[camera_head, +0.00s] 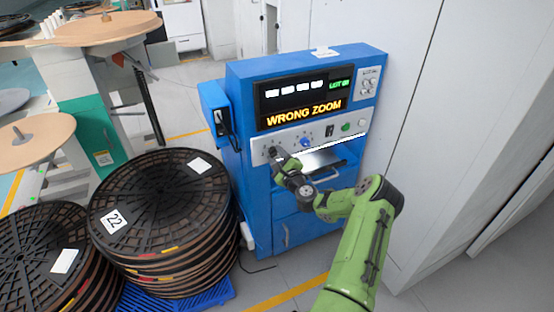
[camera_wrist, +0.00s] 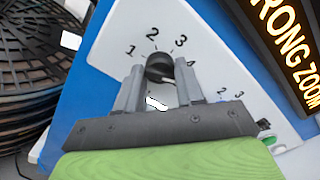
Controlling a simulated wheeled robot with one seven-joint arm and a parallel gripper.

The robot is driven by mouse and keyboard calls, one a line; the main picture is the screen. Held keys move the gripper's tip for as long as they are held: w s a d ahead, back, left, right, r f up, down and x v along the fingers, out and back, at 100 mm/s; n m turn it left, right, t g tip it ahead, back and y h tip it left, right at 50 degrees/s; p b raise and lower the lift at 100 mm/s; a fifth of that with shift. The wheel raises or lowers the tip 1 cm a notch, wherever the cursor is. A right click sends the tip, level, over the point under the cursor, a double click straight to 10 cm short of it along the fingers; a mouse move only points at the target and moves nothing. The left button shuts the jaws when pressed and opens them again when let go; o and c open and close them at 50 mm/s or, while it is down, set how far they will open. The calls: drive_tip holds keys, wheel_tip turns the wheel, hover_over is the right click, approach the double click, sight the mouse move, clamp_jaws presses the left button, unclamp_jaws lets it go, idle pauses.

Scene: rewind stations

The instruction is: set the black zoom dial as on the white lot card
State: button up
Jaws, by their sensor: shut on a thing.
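The black zoom dial (camera_wrist: 160,66) is on the white front panel (camera_head: 262,152) of the blue machine. The numbers 1, 2, 3 and 4 are printed around it in the wrist view. My gripper (camera_wrist: 158,80) is shut on the dial, one finger on each side. It also shows at the panel's left end in the head view (camera_head: 278,157), where it mostly hides the dial. I cannot tell which number the dial points to. A small white card (camera_head: 325,52) lies on top of the machine; its writing is too small to read. The display (camera_head: 303,113) reads "WRONG ZOOM" in orange.
A blue knob (camera_head: 306,142), a black switch (camera_head: 329,131) and a green button (camera_head: 346,126) sit to the right on the panel. White cabinets (camera_head: 450,120) rise close at right.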

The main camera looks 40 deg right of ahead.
drive_tip(key=n+b, duration=0.3)
drive_tip(key=n, duration=0.1)
drive_tip(key=shift+f+n, duration=0.15)
drive_tip(key=shift+n, duration=0.25)
drive_tip(key=n+b, duration=0.2)
drive_tip(key=n, duration=0.2)
drive_tip(key=shift+b, duration=0.3)
drive_tip(key=n, duration=0.8)
drive_tip(key=shift+n, duration=0.3)
drive_tip(key=n, duration=0.3)
drive_tip(key=shift+n, duration=0.3)
drive_tip(key=n, duration=0.4)
drive_tip(key=shift+n, duration=0.3)
drive_tip(key=n, duration=0.4)
drive_tip(key=shift+n, duration=2)
